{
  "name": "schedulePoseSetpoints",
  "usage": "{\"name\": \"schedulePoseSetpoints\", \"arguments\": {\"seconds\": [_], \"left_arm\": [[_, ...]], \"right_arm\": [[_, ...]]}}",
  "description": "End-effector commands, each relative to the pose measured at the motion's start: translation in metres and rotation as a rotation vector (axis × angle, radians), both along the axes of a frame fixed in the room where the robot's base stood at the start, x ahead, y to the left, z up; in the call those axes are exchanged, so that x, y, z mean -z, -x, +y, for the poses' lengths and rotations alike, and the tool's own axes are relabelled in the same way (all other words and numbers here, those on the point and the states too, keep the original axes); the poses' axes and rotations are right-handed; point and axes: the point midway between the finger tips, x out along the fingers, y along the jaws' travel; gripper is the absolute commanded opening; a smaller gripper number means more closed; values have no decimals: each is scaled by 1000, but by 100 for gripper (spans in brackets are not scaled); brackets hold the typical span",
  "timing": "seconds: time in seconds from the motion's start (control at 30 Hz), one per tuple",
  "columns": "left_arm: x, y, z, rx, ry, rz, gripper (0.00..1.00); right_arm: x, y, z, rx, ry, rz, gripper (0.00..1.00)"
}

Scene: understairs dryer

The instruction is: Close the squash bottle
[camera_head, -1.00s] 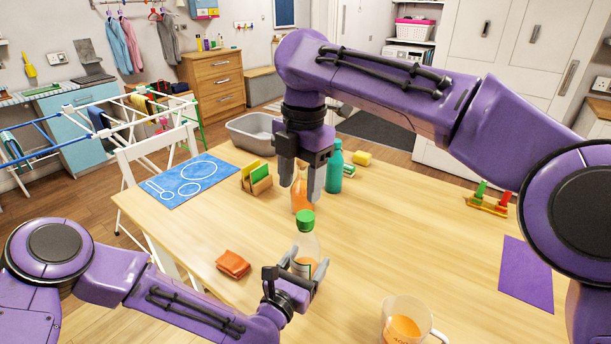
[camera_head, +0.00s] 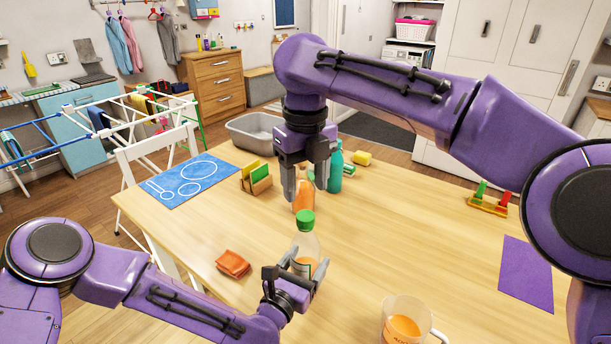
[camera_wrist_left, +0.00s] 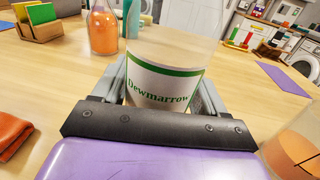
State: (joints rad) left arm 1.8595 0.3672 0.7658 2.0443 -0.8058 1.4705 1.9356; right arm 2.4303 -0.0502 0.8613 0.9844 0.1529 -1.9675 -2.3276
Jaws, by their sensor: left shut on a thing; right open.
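A clear bottle (camera_head: 306,243) with a green cap (camera_head: 305,220) on its top stands upright near the table's front. In the left wrist view its label (camera_wrist_left: 160,87) reads "Dewmarrow"; its top is out of that view. My left gripper (camera_head: 308,281) is shut around the bottle's lower body. My right gripper (camera_head: 305,182) is open, pointing down, above and behind the green cap, with nothing between its fingers. I cannot tell how tightly the cap sits.
An orange-filled bottle (camera_head: 303,195) and a teal bottle (camera_head: 335,172) stand just behind, close to my right gripper. An orange cloth (camera_head: 233,263) lies left; a measuring jug (camera_head: 403,322) of orange liquid stands front right. The table's middle right is clear.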

Motion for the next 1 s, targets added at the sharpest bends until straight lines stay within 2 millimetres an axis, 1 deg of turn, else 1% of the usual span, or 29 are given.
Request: {"name": "schedulePoseSetpoints", "arguments": {"seconds": [0.2,0.3,0.4,0.53,0.77,0.8,0.87,0.9,0.97,1.0], "left_arm": [[0,0,0,0,0,0,0],[0,0,0,0,0,0,0],[0,0,0,0,0,0,0],[0,0,0,0,0,0,0],[0,0,0,0,0,0,0],[0,0,0,0,0,0,0],[0,0,0,0,0,0,0],[0,0,0,0,0,0,0],[0,0,0,0,0,0,0],[0,0,0,0,0,0,0]], "right_arm": [[38,1,0,0,0,4,58],[53,0,0,1,-1,3,58],[64,0,0,0,0,2,58],[71,0,0,1,-1,1,58],[72,0,0,1,-1,1,58],[72,0,0,1,-1,1,55],[72,0,0,1,-1,1,35],[72,0,0,1,-1,1,22],[71,0,0,1,-1,1,3],[71,0,0,1,-1,1,0]]}}
